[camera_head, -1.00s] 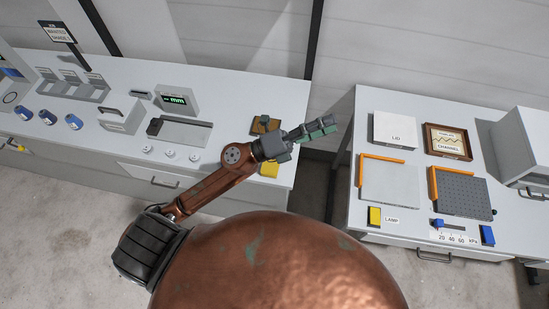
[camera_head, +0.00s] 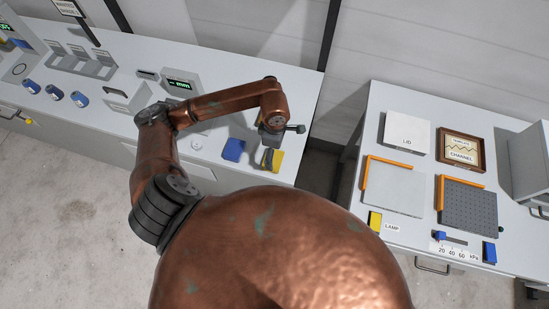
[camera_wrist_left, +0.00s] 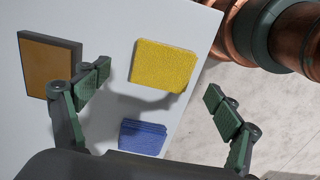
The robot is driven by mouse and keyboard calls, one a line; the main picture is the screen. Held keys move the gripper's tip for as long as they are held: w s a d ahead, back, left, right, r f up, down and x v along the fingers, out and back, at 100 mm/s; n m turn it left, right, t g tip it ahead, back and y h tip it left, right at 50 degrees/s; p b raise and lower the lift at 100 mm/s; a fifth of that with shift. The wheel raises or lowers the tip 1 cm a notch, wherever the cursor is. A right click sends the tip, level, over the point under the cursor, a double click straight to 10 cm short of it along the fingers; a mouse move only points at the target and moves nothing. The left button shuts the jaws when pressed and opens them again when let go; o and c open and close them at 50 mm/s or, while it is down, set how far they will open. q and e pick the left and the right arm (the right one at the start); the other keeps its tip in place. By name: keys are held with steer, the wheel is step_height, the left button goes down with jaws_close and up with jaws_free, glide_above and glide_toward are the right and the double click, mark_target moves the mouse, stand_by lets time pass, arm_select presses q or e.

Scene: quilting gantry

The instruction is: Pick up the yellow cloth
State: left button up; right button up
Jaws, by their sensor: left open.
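The yellow cloth (camera_wrist_left: 163,65) lies flat on the white table top near its edge, seen whole in the left wrist view. In the head view it (camera_head: 278,161) is partly hidden behind my left gripper (camera_head: 269,158). My left gripper is open and points down above the table. In the left wrist view its two fingers (camera_wrist_left: 158,84) are spread wide, one on each side of the cloth's near part, with nothing between them held. I cannot tell the exact height above the cloth. My right gripper is not in view.
A blue cloth (camera_wrist_left: 142,137) lies close to the yellow one; it also shows in the head view (camera_head: 233,149). A dark-framed brown pad (camera_wrist_left: 48,65) lies at left in the wrist view. A second table (camera_head: 408,231) stands right, across a gap.

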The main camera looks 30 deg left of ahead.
arm_select(q)
steer(key=f, duration=0.1)
steer(key=f+p, duration=0.1)
steer(key=f, duration=0.3)
steer(key=shift+s+a+f, duration=0.1)
steer(key=shift+s, duration=0.15)
steer(key=shift+f, duration=0.3)
steer(key=shift+c, duration=0.6)
steer(key=shift+c, duration=0.7)
steer(key=c, duration=0.8)
